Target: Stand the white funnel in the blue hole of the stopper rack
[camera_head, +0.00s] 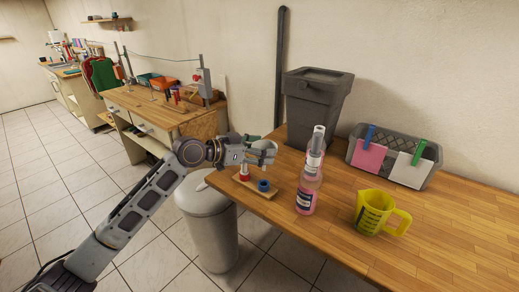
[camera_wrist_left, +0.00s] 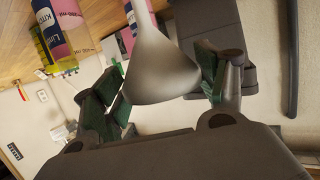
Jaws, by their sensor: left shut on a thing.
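The stopper rack (camera_head: 255,191) is a small wooden board near the left edge of the wooden table. It has a blue ring (camera_head: 263,185) around a hole on its right and a red ring (camera_head: 244,178) on its left. My left gripper (camera_head: 262,151) is above the rack, reaching in from the left. In the left wrist view the white funnel (camera_wrist_left: 160,68) is between the green-padded fingers, its wide cone toward the wrist and its narrow stem pointing away. The gripper is shut on it. The funnel is apart from the blue ring. My right gripper is not in view.
A pink bottle (camera_head: 308,185) stands just right of the rack. A yellow measuring jug (camera_head: 375,212), a grey basket (camera_head: 420,160) and a dark grey bin (camera_head: 313,110) are also on the table. A white bin (camera_head: 208,225) stands on the floor below. The table's front right is clear.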

